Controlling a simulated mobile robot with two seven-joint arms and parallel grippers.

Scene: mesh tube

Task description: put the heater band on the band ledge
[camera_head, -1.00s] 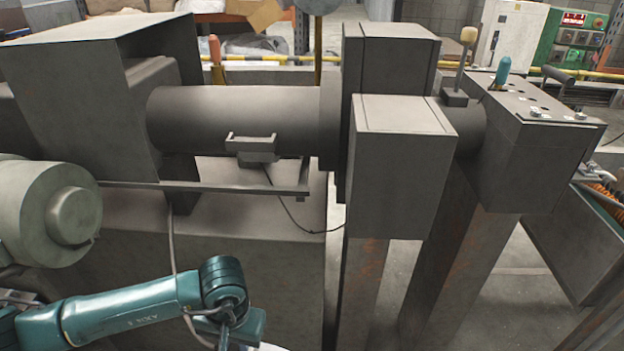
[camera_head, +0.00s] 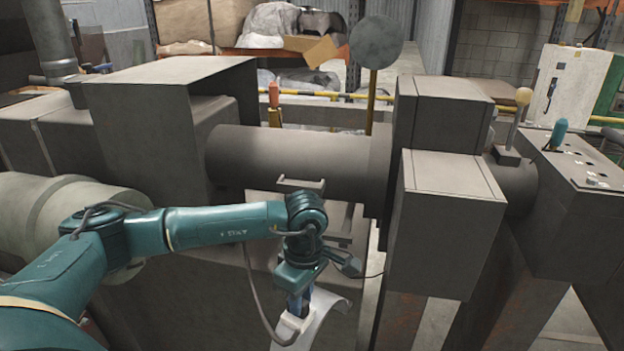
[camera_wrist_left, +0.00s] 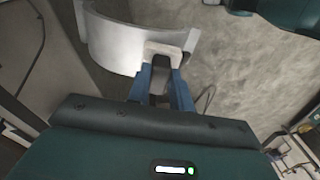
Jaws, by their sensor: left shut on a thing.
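The heater band (camera_head: 327,312) is a pale, silvery curved strip with a light block on its outside. My left gripper (camera_head: 293,317) is shut on that block, and the band hangs low in front of the machine. In the left wrist view, the blue fingers of the gripper (camera_wrist_left: 165,66) grip the block and the curved band (camera_wrist_left: 112,43) extends to the left. A small bracket with upturned ends (camera_head: 301,184), which looks like the band ledge, sits at the front of the grey barrel (camera_head: 290,155). My forearm and wrist partly hide the area below it. My right gripper is not in view.
A grey box (camera_head: 450,225) on a post stands right of the held band. A large grey hood (camera_head: 165,95) and a pale rounded motor (camera_head: 45,215) are at left. Bare floor shows beneath the gripper in the left wrist view.

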